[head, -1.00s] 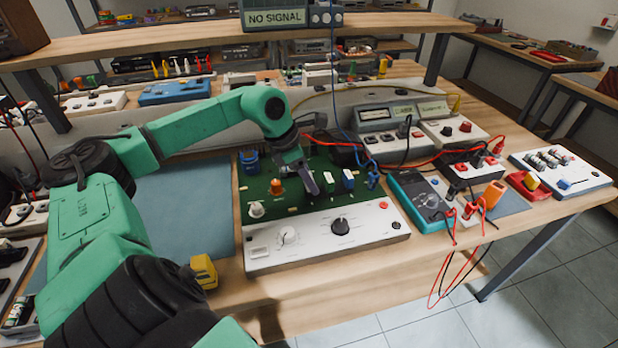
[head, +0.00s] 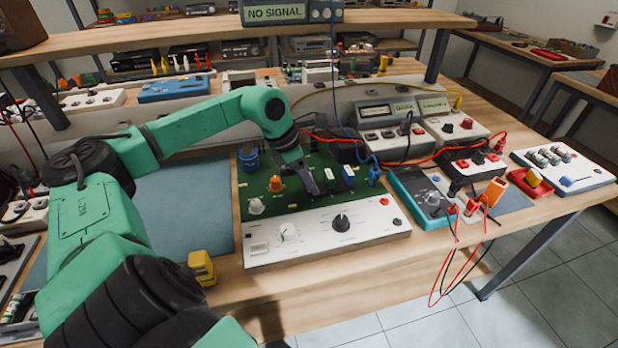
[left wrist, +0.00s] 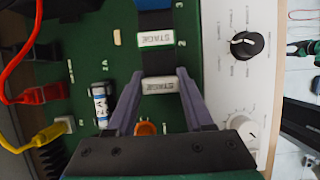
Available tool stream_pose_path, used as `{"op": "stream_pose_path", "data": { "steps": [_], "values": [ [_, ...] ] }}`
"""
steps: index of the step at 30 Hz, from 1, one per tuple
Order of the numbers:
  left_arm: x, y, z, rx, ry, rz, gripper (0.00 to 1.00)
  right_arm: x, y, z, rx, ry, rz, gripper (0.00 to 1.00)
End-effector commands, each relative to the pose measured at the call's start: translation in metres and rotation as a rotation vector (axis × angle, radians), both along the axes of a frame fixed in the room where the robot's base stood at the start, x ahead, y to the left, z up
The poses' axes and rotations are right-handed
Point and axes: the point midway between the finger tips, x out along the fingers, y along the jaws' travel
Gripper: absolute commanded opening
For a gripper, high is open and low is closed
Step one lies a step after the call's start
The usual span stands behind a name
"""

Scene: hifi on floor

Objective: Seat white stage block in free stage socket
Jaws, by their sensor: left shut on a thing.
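My left gripper (left wrist: 161,82) is shut on the white stage block (left wrist: 160,86), which has a STAGE label and sits between the fingertips. In the head view my left gripper (head: 311,186) is low over the green board (head: 262,206), and the held block cannot be made out there. A green-edged stage block (left wrist: 154,40) stands in line just beyond the held one, beside a printed 2. A blue stage block (left wrist: 147,3) is farther along the row. A dark strip lies between the held block and the green-edged one. Whether the held block touches its socket cannot be told. My right gripper is out of view.
A teal meter (head: 421,205) with cables is to the right. The blue mat (head: 190,205) is clear.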

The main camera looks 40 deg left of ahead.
Motion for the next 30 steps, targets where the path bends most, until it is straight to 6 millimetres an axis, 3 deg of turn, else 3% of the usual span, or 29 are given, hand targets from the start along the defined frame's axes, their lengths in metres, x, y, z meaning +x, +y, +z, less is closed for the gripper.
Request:
{"op": "stream_pose_path", "data": {
  "steps": [12, 13, 15, 16, 30],
  "values": [
    [0.0, 0.0, -0.002, 0.0, 0.0, 0.0, 0.0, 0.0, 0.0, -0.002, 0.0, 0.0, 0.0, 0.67],
    [0.0, 0.0, -0.002, 0.0, 0.0, 0.0, 0.55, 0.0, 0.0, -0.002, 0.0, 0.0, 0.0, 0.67],
    [0.0, 0.0, -0.002, 0.0, 0.0, 0.0, 0.82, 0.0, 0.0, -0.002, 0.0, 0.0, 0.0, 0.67],
    [0.0, 0.0, -0.002, 0.0, 0.0, 0.0, 0.87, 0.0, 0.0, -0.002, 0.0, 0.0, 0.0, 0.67],
    [-0.004, 0.005, 0.007, 0.006, 0.0, 0.002, 0.87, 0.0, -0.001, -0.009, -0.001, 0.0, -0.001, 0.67]
  ]
}}
